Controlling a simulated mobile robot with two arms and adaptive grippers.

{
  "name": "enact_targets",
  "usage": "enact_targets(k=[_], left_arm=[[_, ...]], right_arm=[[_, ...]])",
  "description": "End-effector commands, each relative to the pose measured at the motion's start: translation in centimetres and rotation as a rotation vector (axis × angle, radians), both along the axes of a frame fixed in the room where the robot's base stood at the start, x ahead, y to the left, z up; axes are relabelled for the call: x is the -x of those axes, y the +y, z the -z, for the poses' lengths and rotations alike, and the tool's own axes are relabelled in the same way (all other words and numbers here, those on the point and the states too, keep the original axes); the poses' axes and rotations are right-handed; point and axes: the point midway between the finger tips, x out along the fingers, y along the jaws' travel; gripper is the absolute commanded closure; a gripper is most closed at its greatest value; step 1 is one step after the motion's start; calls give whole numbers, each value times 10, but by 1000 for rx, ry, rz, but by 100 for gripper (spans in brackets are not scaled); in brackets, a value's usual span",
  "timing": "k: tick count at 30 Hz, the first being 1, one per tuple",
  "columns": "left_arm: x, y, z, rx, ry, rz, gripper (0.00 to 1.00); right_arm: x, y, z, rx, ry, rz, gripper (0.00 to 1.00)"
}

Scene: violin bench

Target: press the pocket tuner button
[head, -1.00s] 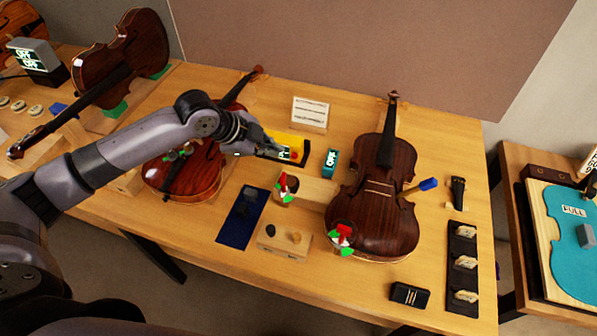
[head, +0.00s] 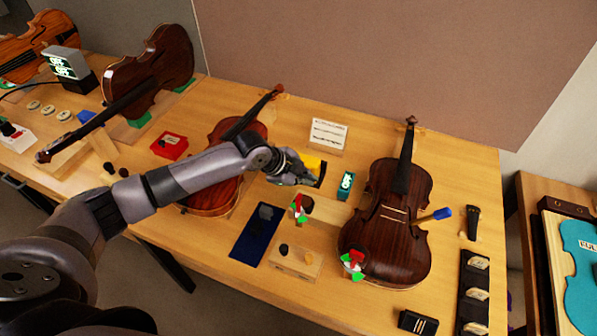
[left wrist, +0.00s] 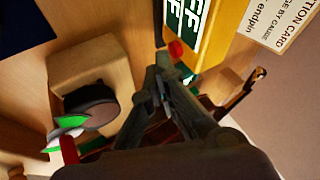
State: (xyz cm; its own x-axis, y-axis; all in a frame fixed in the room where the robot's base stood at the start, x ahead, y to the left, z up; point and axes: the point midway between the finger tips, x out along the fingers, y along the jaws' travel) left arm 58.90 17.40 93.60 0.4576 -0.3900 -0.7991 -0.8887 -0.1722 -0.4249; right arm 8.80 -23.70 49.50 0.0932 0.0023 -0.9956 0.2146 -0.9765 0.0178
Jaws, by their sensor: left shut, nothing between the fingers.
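The yellow pocket tuner (head: 311,161) lies on the bench, mostly hidden behind my left gripper (head: 308,177) in the head view. In the left wrist view the yellow tuner (left wrist: 235,28) shows at the top, with a green-and-white lettered display (left wrist: 192,18) and a round red button (left wrist: 177,49). My left gripper (left wrist: 166,65) is shut and empty, its fingertips close beside the red button. I cannot tell whether they touch it. My right gripper is in neither view.
A violin (head: 390,220) lies right of the tuner and another (head: 213,192) lies left, partly behind my arm. A small teal device (head: 345,184) stands right of the gripper. A white card (head: 328,134) stands behind. A wooden block (left wrist: 90,75) is near the fingers.

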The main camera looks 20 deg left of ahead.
Motion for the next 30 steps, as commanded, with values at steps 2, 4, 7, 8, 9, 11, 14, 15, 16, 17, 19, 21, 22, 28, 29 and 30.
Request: enact_targets(k=[2, 4, 7, 8, 9, 11, 14, 15, 16, 17, 19, 21, 22, 28, 29, 30], left_arm=[[-3, -2, 4, 0, 0, -1, 100], [-4, -4, 6, 1, 0, 0, 100], [-4, -4, 8, 1, 0, 0, 100], [-4, -4, 8, 1, 0, 0, 100], [-4, -4, 8, 1, 0, 0, 100], [-4, -4, 8, 1, 0, 0, 100], [-4, -4, 8, 0, 0, 0, 100], [-5, -4, 8, 0, -1, 0, 100], [-7, -4, 9, 0, -1, 0, 100], [-10, -4, 10, 0, -2, -1, 100], [-18, -4, 10, 0, -2, -1, 100], [-22, -5, 9, 1, -1, -1, 100], [-22, -5, 9, 1, 0, 0, 100], [-21, -4, 8, 1, 0, 0, 100], [-21, -4, 7, 0, 0, 0, 100], [-21, -4, 7, 1, -1, 0, 100]], right_arm=[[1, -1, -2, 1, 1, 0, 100], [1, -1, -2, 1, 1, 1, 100], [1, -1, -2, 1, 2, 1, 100], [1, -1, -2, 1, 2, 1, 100], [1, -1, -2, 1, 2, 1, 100], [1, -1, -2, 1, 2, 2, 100], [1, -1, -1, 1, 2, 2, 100], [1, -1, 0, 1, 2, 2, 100], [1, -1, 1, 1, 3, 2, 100], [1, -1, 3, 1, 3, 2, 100], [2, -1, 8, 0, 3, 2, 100], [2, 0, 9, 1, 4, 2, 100], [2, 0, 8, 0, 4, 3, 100], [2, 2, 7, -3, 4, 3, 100], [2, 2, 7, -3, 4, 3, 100], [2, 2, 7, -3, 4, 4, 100]])
